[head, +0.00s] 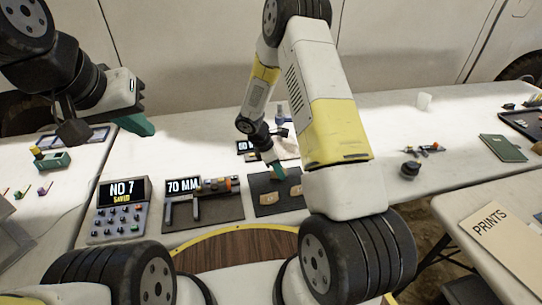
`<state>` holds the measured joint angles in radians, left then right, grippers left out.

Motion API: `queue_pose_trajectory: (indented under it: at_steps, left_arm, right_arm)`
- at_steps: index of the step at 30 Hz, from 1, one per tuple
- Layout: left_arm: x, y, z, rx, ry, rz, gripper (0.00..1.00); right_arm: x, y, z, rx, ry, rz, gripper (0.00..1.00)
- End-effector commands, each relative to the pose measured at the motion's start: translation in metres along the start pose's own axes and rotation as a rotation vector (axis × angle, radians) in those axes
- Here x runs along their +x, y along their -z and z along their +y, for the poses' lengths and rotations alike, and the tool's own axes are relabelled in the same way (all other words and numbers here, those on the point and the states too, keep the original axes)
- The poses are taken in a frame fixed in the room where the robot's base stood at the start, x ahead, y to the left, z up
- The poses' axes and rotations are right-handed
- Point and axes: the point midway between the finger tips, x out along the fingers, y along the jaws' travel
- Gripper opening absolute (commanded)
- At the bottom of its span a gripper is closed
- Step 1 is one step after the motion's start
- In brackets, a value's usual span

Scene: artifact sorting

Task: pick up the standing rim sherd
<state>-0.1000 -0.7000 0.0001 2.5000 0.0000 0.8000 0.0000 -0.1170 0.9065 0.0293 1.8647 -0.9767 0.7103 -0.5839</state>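A dark pad (262,184) lies on the white table in the middle of the head view. A small tan sherd (269,198) lies at its front, and another tan sherd (296,190) is at its right, partly hidden by my arm. I cannot tell which is the standing rim sherd. My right gripper (279,173) points down over the back of the pad, its green fingertips just behind the sherds. Its finger gap is too small to judge. My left gripper (136,124) is raised at the left, away from the pad, with green fingertips; its opening is not clear.
Left of the pad stand a caliper gauge reading "70 MM" (183,186) and a keypad box reading "NO 7" (122,192). A dark round object (410,169) and a green book (502,148) lie to the right. The table between them is mostly free.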

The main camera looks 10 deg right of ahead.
Motion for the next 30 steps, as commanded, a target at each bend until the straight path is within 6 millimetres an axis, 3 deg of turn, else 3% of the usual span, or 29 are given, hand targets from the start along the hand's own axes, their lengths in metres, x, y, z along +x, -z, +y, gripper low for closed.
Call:
queue_pose_trajectory:
  at_steps: [4, 9, 23, 30]
  left_arm:
    - [0.0, 0.0, 0.0, 0.0, 0.0, 0.0, 0.0]
    - [0.0, 0.0, 0.0, 0.0, 0.0, 0.0, 0.0]
    - [0.0, 0.0, 0.0, 0.0, 0.0, 0.0, 0.0]
    - [0.0, 0.0, 0.0, 0.0, 0.0, 0.0, 0.0]
  right_arm:
    - [-0.001, 0.0, 0.0, 0.001, -0.001, 0.0, 0.34]
    - [-0.001, 0.0, 0.0, 0.001, 0.0, 0.0, 0.01]
    - [-0.003, -0.001, 0.0, 0.002, -0.001, 0.0, 0.0]
    - [-0.021, -0.009, 0.001, 0.003, -0.002, 0.0, 0.0]
